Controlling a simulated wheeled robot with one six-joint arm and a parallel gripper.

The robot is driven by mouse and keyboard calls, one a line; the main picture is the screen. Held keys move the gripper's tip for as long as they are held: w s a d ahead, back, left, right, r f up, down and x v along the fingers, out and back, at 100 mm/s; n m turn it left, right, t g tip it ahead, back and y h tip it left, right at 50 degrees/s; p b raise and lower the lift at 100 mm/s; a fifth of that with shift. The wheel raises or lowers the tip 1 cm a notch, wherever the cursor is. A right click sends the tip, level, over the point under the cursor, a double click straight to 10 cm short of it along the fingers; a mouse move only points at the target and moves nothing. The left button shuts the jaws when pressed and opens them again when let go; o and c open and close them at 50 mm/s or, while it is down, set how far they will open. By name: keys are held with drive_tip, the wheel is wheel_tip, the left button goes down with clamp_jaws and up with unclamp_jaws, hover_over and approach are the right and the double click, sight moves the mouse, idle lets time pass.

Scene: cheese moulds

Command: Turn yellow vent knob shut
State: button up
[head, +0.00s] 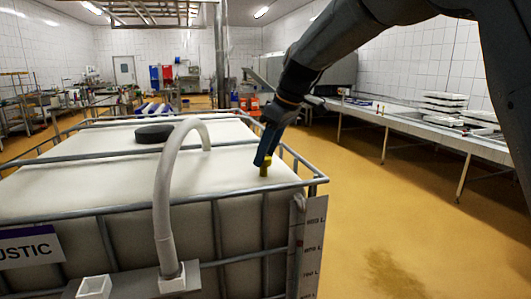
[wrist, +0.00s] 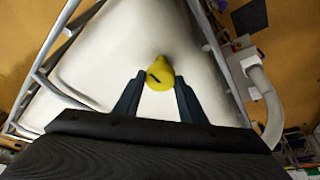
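The yellow vent knob (head: 264,167) stands on the white top of the caged tank (head: 75,185), near its right front corner. In the wrist view the yellow knob (wrist: 159,74) shows from above with a dark slanted mark on its face. My gripper (head: 265,160) reaches down to the knob in the head view. In the wrist view my gripper's (wrist: 159,90) two dark fingers stand on either side of the knob, close against its sides. Whether both fingers press on it is hard to tell.
A grey metal cage rail (head: 190,205) runs around the tank top. A pale hose (head: 163,190) arches over the front edge, and a black round lid (head: 154,133) lies farther back. A long bench with stacked white trays (head: 445,105) stands at right. The yellow floor between is open.

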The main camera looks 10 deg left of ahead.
drive_tip(key=shift+c, duration=1)
drive_tip(key=shift+m, duration=0.4)
drive_tip(key=m+t, duration=0.1)
drive_tip(key=m+p, duration=0.1)
drive_tip(key=m, duration=0.1)
drive_tip(key=shift+s+a+r+m+t+h+p, duration=0.1)
drive_tip(key=shift+s+m+t+h+p, duration=0.1)
drive_tip(key=shift+m+t+h+p, duration=0.15)
drive_tip(key=m+h+p, duration=0.1)
drive_tip(key=m, duration=0.1)
drive_tip(key=m+t+p, duration=0.1)
drive_tip(key=m+p, duration=0.1)
drive_tip(key=m, duration=0.1)
drive_tip(key=shift+s+a+h, duration=0.1)
drive_tip(key=shift+a+h, duration=0.05)
drive_tip(key=shift+h, duration=0.2)
drive_tip(key=m, duration=0.2)
drive_tip(key=m+t+h, duration=0.1)
drive_tip(key=m, duration=0.2)
drive_tip(key=shift+a+h+p, duration=0.15)
drive_tip(key=shift+h+p, duration=0.15)
drive_tip(key=shift+p, duration=0.1)
drive_tip(key=shift+a+m+g+h, duration=0.2)
drive_tip(key=shift+m+h, duration=0.5)
drive_tip(key=shift+m, duration=1.05)
drive_tip(key=shift+d, duration=0.15)
